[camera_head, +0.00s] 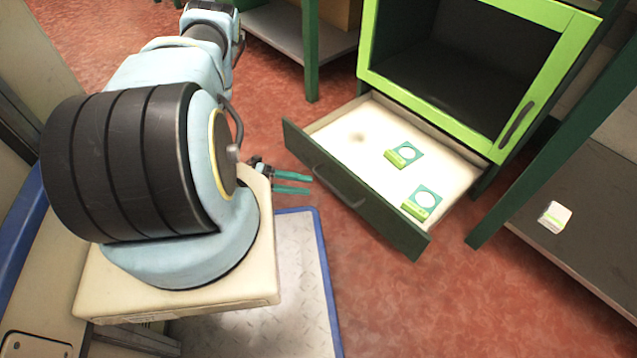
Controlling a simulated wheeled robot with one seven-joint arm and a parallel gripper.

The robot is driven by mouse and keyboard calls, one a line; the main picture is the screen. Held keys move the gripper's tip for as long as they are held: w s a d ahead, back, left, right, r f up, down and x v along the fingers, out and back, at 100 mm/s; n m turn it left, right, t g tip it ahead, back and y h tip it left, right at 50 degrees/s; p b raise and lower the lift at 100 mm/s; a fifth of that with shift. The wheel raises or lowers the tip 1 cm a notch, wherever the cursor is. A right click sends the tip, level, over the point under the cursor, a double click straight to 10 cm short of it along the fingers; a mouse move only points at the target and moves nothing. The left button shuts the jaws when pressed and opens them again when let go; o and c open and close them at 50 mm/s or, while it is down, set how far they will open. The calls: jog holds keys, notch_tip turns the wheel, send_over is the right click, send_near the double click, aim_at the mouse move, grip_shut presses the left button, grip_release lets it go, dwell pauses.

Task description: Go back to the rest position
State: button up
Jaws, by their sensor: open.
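My gripper (310,184) shows just right of my arm's large shoulder joint, with two teal fingers held apart and nothing between them. It is open, to the left of the pulled-out drawer (320,165) and apart from its dark green front. My arm's upper links reach up toward the top of the picture, and part of the wrist is hidden behind the shoulder. Two green-and-white flat packets lie in the drawer: one near the middle (404,154) and one toward the front right corner (422,202).
A green cabinet (452,80) with a dark open compartment stands above the drawer. A dark green post (312,60) stands at the back. Red floor (400,300) is clear in front of the drawer.

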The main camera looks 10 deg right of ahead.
jog(key=shift+v, duration=0.95)
jog(key=w+r+n+t+y+p, duration=0.1)
jog(key=w+r+n+t+y, duration=0.25)
jog(key=w, duration=0.65)
jog(key=w+a+r+n+t+y+p, duration=0.1)
jog(key=w+a+r+n+t+y, duration=0.25)
jog(key=w+r+n, duration=0.35)
jog(key=w+a+r+n+t+y+p, duration=0.1)
jog(key=w+a+r+n+t+y, duration=0.15)
jog(key=w+r+n+y, duration=0.5)
jog(key=s+a+r+n+g+y, duration=0.1)
jog(key=s+a+r+n, duration=0.1)
jog(key=s+r+n, duration=0.6)
jog(key=s+a+r+n+g+y, duration=0.15)
jog(key=s+r+n, duration=0.35)
jog(key=r, duration=0.5)
jog(key=s+d+r+n+g+h+p, duration=0.15)
jog(key=s+r+n, duration=0.25)
jog(key=s, duration=0.7)
notch_tip(320, 180, up, 38)
jog(key=p, duration=3.8)
jog(key=shift+s+n, duration=0.25)
jog(key=shift+n, duration=0.05)
